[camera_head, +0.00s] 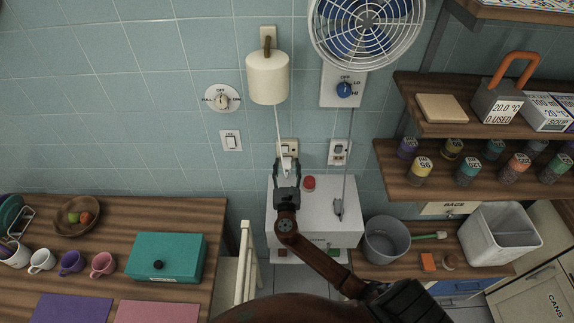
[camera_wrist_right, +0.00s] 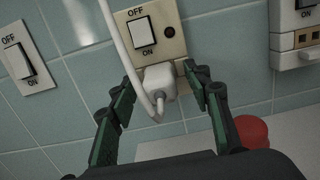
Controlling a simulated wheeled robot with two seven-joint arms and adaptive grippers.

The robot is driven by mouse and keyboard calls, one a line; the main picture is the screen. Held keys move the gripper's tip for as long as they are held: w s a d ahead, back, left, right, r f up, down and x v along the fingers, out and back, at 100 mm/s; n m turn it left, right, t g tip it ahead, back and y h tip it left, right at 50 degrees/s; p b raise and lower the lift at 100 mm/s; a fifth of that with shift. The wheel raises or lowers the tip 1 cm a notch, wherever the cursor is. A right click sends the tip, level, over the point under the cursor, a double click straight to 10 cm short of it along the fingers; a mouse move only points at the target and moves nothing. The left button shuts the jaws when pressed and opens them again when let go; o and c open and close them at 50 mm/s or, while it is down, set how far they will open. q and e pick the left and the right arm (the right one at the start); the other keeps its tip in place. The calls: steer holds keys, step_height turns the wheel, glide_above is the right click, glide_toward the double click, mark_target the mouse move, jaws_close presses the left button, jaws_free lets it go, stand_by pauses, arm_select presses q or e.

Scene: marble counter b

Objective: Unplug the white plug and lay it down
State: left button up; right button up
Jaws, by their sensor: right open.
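The white plug (camera_wrist_right: 160,80) sits in the lower part of a cream wall socket plate (camera_wrist_right: 143,35) with a switch marked OFF. A white cord bends from the plug's front and rises along its left side. In the head view the plug (camera_head: 289,165) is partly hidden by my right gripper (camera_head: 287,180), and the socket plate (camera_head: 289,147) shows above. In the wrist view the right gripper's (camera_wrist_right: 162,88) green-padded fingers are open, one on each side of the plug, with gaps between pads and plug. My left gripper is not in view.
A white box (camera_head: 270,215) with a red knob (camera_head: 309,182) stands just below the socket. A grey plug (camera_head: 338,208) lies on its right part. A second socket (camera_head: 339,152) is to the right. A grey bin (camera_head: 386,240) stands right.

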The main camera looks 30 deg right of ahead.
stand_by(0.3)
steer(key=shift+c, duration=0.4)
jaws_close()
stand_by(0.3)
steer(key=shift+s, duration=0.15)
steer(key=shift+p+v, duration=1)
steer(key=shift+v, duration=1.85)
steer(key=shift+a, duration=0.1)
